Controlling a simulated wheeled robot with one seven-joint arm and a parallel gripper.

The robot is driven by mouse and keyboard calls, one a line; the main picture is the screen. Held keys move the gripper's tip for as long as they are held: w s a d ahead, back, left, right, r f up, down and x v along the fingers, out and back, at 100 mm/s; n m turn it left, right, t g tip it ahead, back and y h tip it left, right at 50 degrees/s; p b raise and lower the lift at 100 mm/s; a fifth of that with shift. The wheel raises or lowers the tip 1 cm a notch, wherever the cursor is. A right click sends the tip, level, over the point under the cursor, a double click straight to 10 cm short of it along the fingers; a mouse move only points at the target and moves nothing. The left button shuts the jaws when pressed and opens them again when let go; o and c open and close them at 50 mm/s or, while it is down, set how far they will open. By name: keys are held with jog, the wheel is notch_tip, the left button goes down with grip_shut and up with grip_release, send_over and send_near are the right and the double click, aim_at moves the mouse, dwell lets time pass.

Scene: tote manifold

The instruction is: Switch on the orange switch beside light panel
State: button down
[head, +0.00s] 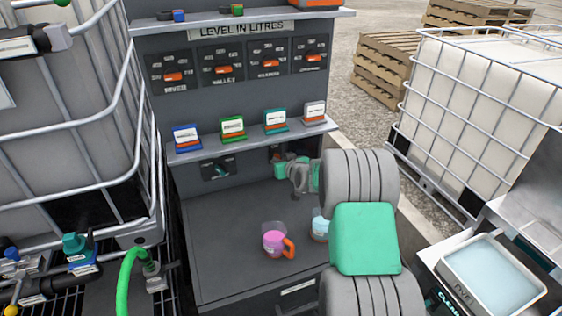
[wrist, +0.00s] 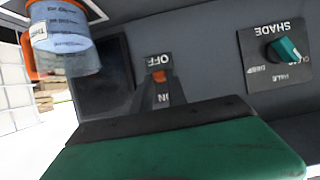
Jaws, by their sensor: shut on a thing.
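The orange switch (wrist: 158,76) sits on a dark plate between the labels OFF and ON, in the upside-down wrist view. Its orange tip shows close to the OFF label. My gripper (wrist: 160,92) is shut on it, with the dark fingertips at the switch and the green palm filling the bottom of the view. The dark square light panel (wrist: 104,78) is beside the switch. In the head view my gripper (head: 284,171) reaches under the lower shelf to the back panel, and my arm hides the switch there.
A SHADE plate with a teal knob (wrist: 288,50) is on the same panel. A blue measuring jug (wrist: 62,28) is close by. A pink jug (head: 273,242) stands on the grey bench (head: 220,245). The lower shelf (head: 245,142) with several small coloured stands is above my gripper.

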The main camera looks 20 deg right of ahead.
jog(key=shift+r+g, duration=0.25)
jog(key=shift+g, duration=0.35)
jog(key=c, duration=1.3)
grip_release()
jog(key=b+v, duration=0.1)
jog(key=v, duration=0.6)
jog(key=shift+s+r, duration=0.25)
jog(key=shift+s, duration=0.05)
